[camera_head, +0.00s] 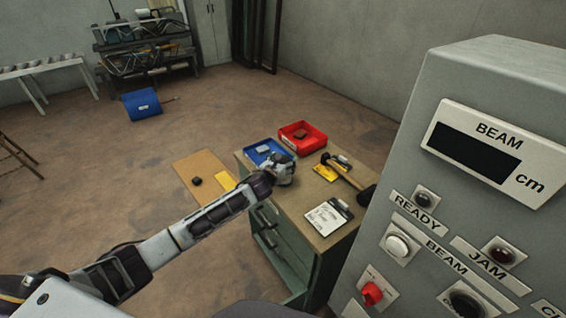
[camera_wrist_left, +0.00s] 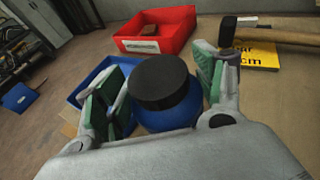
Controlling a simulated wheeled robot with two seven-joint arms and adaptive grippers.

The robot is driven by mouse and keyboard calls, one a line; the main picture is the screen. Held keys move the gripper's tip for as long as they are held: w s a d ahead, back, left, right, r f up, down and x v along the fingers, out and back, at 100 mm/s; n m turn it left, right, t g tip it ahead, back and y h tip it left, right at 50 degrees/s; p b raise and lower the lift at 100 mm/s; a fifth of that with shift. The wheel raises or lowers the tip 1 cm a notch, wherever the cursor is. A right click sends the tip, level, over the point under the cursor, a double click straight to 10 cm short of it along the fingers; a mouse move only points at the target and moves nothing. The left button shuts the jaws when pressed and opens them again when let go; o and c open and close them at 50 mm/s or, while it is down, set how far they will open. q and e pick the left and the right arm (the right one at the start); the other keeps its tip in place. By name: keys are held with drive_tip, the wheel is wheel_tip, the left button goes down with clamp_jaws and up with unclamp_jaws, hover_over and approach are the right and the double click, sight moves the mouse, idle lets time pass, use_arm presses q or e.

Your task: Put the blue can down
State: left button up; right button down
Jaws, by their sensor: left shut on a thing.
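The blue can (camera_wrist_left: 168,119) with its wide black lid stands between the fingers of my left gripper (camera_wrist_left: 165,98) in the left wrist view. The gripper is shut on it, with a green-padded finger on either side. In the head view my left gripper (camera_head: 285,172) is over the back left part of the cabinet top (camera_head: 292,206), just in front of the blue tray. The can is hidden there by the gripper. I cannot tell whether its base touches the top. My right gripper is not in view.
A blue tray (camera_head: 258,152) and a red tray (camera_head: 304,137) sit at the back of the cabinet top. A hammer (camera_head: 343,173), a yellow card (camera_head: 325,172) and a clipboard (camera_head: 328,216) lie to the right. A grey control panel (camera_head: 450,110) stands at the right.

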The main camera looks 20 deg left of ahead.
use_arm(q)
drive_tip(key=o, duration=1.2)
drive_tip(key=shift+f, duration=0.1)
drive_tip(key=shift+o, duration=0.2)
drive_tip(key=shift+s, duration=0.15)
drive_tip(key=d+v, duration=0.1)
drive_tip(key=v, duration=1)
drive_tip(key=shift+s+a+r, duration=0.3)
drive_tip(key=shift+s+a, duration=0.05)
drive_tip(key=shift+a, duration=0.15)
